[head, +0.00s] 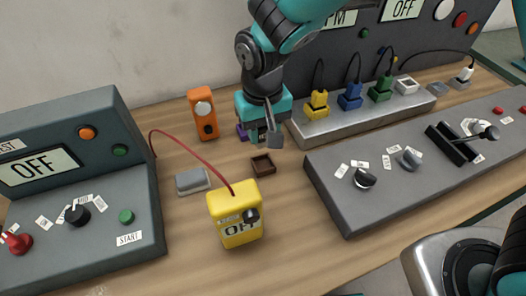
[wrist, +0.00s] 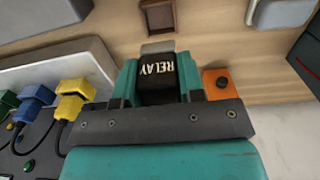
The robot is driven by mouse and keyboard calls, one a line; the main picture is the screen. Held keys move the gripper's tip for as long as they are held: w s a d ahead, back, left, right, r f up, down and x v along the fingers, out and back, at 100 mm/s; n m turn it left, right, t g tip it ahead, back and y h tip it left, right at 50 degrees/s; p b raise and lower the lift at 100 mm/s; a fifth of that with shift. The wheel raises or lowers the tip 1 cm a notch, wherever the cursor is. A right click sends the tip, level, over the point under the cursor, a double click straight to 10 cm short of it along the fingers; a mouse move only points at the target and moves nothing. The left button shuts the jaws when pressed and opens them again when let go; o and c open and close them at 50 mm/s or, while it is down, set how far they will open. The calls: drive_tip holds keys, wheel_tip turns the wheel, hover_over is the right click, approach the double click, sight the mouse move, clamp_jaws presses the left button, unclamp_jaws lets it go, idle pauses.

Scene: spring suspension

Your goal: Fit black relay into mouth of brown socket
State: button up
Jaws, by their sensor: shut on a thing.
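The black relay (wrist: 156,82), marked RELAY, is between the teal fingers of my gripper (wrist: 158,66) in the wrist view. A grey end shows beyond its black body. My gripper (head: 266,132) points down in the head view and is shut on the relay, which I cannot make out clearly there. The brown socket (head: 264,171) is a small open square box on the wooden table, just below and in front of my gripper in the picture. It also shows at the top of the wrist view (wrist: 143,18), apart from the relay.
A yellow box (head: 237,205) with a red cable stands at the front. A grey block (head: 192,181) lies left of the socket. An orange device (head: 203,113) stands behind. A grey rail (head: 350,118) with coloured plugs and a control panel (head: 345,205) are at right.

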sight(264, 167)
wheel_tip(264, 167, down, 9)
drive_tip(key=shift+r+p, duration=0.2)
drive_tip(key=shift+p, duration=0.2)
drive_tip(key=shift+f, duration=0.1)
drive_tip(key=shift+s+d+f+b, duration=0.1)
drive_tip(key=shift+s+f+b, duration=0.15)
drive_tip(key=shift+f+b, duration=0.3)
drive_tip(key=o, duration=0.8)
drive_tip(key=shift+f, duration=0.1)
drive_tip(key=shift+o, duration=0.5)
drive_tip(key=r, duration=1.2)
drive_tip(key=shift+w+b, duration=0.25)
drive_tip(key=shift+b, duration=0.15)
drive_tip(key=shift+r, duration=0.85)
drive_tip(key=s+d+r+n+y, duration=0.2)
drive_tip(key=s+d+r, duration=0.3)
drive_tip(key=s, duration=0.3)
drive_tip(key=s+d+r+n+y, duration=0.2)
drive_tip(key=s+d+r, duration=0.4)
drive_tip(key=s, duration=0.2)
drive_tip(key=shift+s+d+r, duration=0.2)
